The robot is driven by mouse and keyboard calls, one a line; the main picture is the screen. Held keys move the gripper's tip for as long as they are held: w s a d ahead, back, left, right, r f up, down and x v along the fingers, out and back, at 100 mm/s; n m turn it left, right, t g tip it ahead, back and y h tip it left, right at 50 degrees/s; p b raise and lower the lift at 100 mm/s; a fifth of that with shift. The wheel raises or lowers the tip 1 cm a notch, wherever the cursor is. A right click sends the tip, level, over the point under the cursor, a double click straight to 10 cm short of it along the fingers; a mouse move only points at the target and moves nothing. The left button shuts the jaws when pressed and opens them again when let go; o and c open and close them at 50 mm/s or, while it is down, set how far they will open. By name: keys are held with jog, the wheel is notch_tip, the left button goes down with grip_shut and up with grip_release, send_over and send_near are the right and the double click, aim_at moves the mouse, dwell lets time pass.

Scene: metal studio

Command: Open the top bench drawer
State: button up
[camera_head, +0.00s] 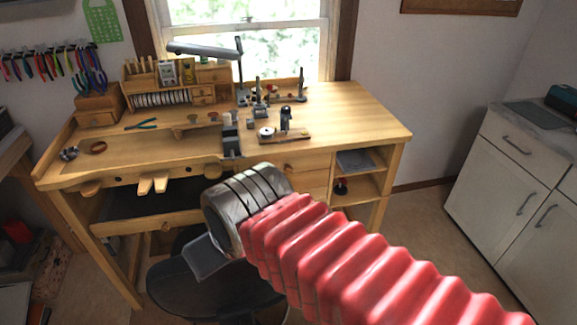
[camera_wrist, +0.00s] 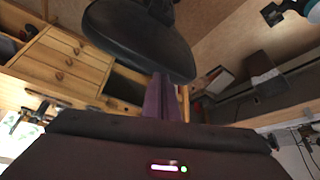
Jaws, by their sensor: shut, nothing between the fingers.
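The wooden bench (camera_head: 345,120) stands ahead below the window. Its top drawer (camera_head: 312,162) is at the right of the bench front, under the worktop, with a small round knob; it looks closed. My arm partly covers the drawers below it. In the wrist view, which is turned over, the drawer stack shows at the left, with the top drawer (camera_wrist: 52,76) lowest in the picture. My gripper (camera_wrist: 160,78) shows there as purplish fingers, shut and empty, apart from the drawers. In the head view its fingers are hidden behind my wrist.
A black stool seat (camera_head: 205,290) stands in front of the bench, below my wrist; it is close to the fingers in the wrist view (camera_wrist: 140,40). Open shelves (camera_head: 358,187) are right of the drawers. A white cabinet (camera_head: 510,185) stands at the right. Floor between is clear.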

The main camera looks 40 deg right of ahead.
jog(key=o, duration=0.3)
jog(key=shift+w+d, duration=0.2)
jog(key=shift+w, duration=0.1)
jog(key=o, duration=0.8)
jog(key=shift+m+t+h, duration=0.8)
jog(key=shift+m+h, duration=0.1)
jog(key=w+d, duration=0.2)
jog(key=w+d+f, duration=0.1)
jog(key=w+d, duration=0.1)
jog(key=w, duration=0.1)
jog(key=w+d+f, duration=0.1)
jog(key=w+d, duration=0.2)
jog(key=shift+w+f, duration=0.1)
jog(key=shift+w, duration=0.05)
jog(key=shift+c, duration=0.2)
jog(key=shift+o, duration=0.4)
jog(key=w+d+f+m+t+h, duration=0.1)
jog(key=w+d+f, duration=0.2)
jog(key=w+d, duration=0.3)
jog(key=d, duration=0.3)
jog(key=shift+w+d+f+t+h, duration=0.2)
jog(key=shift+w+d+t+h, duration=0.1)
jog(key=shift+w+d+h, duration=0.1)
jog(key=m+t+h, duration=0.3)
send_near(289, 170)
jog(key=v, duration=0.5)
jog(key=shift+w+d+r, duration=0.1)
jog(key=shift+d, duration=0.05)
jog(key=shift+x, duration=6.9)
jog(key=shift+c, duration=0.4)
